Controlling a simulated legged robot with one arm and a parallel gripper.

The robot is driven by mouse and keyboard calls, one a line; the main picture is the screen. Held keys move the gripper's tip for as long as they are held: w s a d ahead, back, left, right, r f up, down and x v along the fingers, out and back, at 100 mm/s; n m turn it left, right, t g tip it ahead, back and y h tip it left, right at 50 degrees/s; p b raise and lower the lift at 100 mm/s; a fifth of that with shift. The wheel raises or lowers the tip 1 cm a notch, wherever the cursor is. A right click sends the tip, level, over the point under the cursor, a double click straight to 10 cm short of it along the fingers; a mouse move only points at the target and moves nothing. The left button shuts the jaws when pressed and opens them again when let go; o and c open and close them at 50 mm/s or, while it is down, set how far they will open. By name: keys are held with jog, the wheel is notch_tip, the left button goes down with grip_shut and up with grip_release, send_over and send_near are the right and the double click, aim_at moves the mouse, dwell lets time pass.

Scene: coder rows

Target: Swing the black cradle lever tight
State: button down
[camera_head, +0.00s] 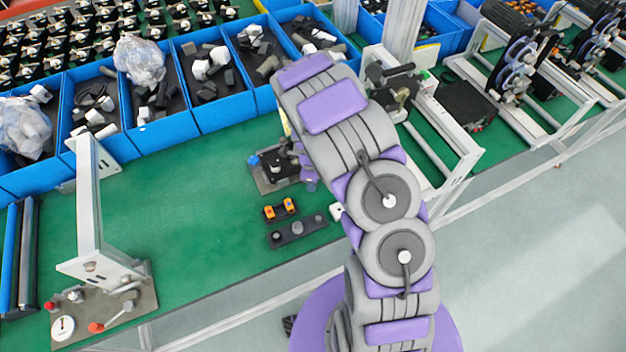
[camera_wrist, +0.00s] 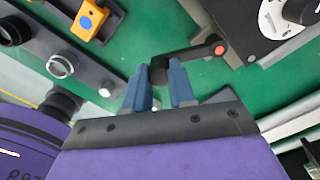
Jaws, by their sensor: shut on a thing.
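In the wrist view, my gripper (camera_wrist: 159,76) has its two blue-grey fingers closed around the dark knob end of a black lever (camera_wrist: 190,54). The lever runs right from the fingers to a round orange-red end, beside a dark block with a white dial. In the head view, the black cradle (camera_head: 272,161) sits on a grey plate on the green bench, just left of my arm. My arm hides part of the cradle's right side, and the gripper's fingers cannot be made out there.
A small orange-and-black holder (camera_head: 280,210) and a dark plate with round knobs (camera_head: 297,231) lie in front of the cradle. Blue bins (camera_head: 160,129) line the back. A white stand (camera_head: 92,215) is at left. Green bench between stand and cradle is clear.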

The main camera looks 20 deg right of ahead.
jog(key=shift+w+r, duration=0.1)
jog(key=shift+w, duration=0.05)
jog(key=c, duration=0.9)
grip_release()
jog(key=shift+a, duration=0.15)
jog(key=shift+c, duration=0.2)
jog(key=shift+r, duration=0.1)
notch_tip(320, 180, up, 17)
jog(key=p, duration=0.1)
